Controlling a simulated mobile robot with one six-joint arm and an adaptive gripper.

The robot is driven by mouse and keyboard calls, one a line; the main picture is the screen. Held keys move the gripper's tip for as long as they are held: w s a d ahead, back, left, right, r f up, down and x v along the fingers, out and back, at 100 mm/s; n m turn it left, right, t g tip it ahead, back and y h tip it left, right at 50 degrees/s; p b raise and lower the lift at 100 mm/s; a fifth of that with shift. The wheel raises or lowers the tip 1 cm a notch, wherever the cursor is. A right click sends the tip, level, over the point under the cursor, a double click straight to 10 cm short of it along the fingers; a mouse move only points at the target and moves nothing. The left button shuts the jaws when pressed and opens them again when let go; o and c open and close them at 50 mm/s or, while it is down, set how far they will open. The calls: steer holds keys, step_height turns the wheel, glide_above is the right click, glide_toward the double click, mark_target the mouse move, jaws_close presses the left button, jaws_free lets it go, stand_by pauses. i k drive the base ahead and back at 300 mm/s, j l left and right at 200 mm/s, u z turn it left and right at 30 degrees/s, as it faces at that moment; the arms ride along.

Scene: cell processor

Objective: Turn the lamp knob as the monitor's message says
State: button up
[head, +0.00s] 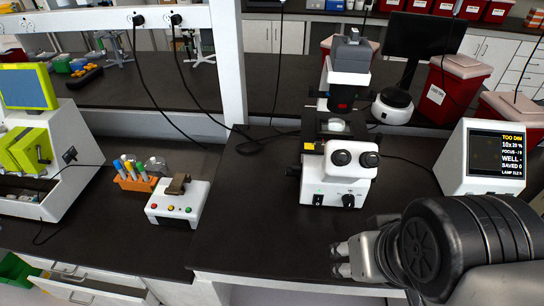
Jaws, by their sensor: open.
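The white microscope (330,182) stands on the dark bench in the middle. The lamp knob seems to be the small black knob (348,201) low on its front, right of a black switch (318,199). The monitor (497,154) at the right has a dark screen. Its top line reads "TOO DIM" in orange; below are "10x 20%", focus, well, "SAVED 0" and a lamp line too small to read surely. My gripper (341,259) is open and empty, below the knob in the picture, near the bench's front edge, apart from the microscope. Its fingers point left.
A white and green machine (32,140) is at the far left. Red bins (450,92) stand behind the monitor. Bench between button box and microscope is clear. Black cables run behind.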

mark_target(295, 168)
steer(key=j+z, duration=0.25)
steer(key=j, duration=0.5)
steer(key=z, duration=0.95)
steer(key=j+u, duration=0.3)
steer(key=i+j+u, duration=0.15)
steer(key=j+u, duration=0.15)
steer(key=i+j+u, duration=0.15)
steer(key=j+u, duration=0.15)
